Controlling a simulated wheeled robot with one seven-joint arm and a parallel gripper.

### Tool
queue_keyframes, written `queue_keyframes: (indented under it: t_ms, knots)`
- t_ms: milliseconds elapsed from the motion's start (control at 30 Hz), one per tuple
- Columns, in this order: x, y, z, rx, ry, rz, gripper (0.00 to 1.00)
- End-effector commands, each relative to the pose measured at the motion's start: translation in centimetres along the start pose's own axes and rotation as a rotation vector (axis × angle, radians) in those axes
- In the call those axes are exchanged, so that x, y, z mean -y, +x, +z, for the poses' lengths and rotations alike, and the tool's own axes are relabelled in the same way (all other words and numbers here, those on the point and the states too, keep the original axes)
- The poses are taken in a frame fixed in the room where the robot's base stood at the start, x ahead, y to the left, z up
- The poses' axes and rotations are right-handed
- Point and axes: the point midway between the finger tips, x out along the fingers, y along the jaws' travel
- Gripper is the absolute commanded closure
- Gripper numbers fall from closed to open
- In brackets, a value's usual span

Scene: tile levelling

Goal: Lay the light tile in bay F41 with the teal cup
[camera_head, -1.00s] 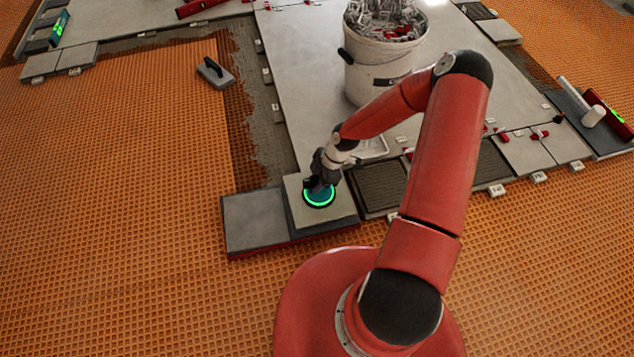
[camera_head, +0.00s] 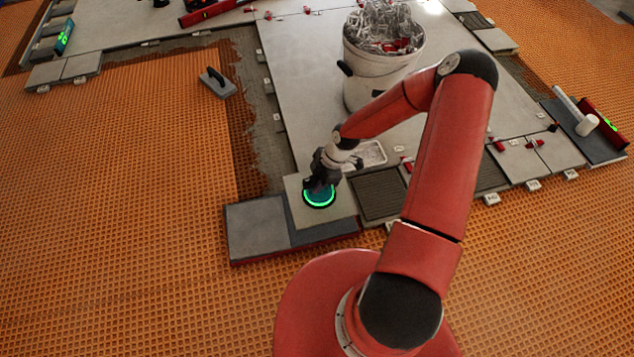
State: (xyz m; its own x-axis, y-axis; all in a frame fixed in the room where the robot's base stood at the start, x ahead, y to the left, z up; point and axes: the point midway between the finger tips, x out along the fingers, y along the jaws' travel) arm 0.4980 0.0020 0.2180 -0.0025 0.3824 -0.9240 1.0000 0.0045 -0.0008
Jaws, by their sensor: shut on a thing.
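The teal cup (camera_head: 319,197), with a glowing green ring round its base, sits on the light tile (camera_head: 342,207). My gripper (camera_head: 320,182) is shut on the cup from above. The square tile lies level over the dark right part of a low stand (camera_head: 323,232); I cannot tell whether it touches the stand. A dark combed bay (camera_head: 378,190) is just right of the tile, and another combed bay (camera_head: 490,174) shows past my arm. The small bay labels are too small to read, so I cannot tell which is F41.
A grey tile (camera_head: 258,226) lies on the stand's left part. A white bucket of clips (camera_head: 372,75) stands on large laid tiles behind. A white tray (camera_head: 366,154) is near my forearm. A grey float (camera_head: 217,83) lies at left. Orange matting (camera_head: 110,200) is clear.

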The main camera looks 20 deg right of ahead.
Motion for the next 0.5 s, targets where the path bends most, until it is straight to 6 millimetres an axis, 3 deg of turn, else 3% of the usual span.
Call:
queue_keyframes:
  t_ms: [267,500]
  knots:
    - [-0.1,-0.1,0.0,-0.001,0.000,0.002,1.00]
    - [-0.2,-1.1,2.1,-0.001,0.004,0.004,1.00]
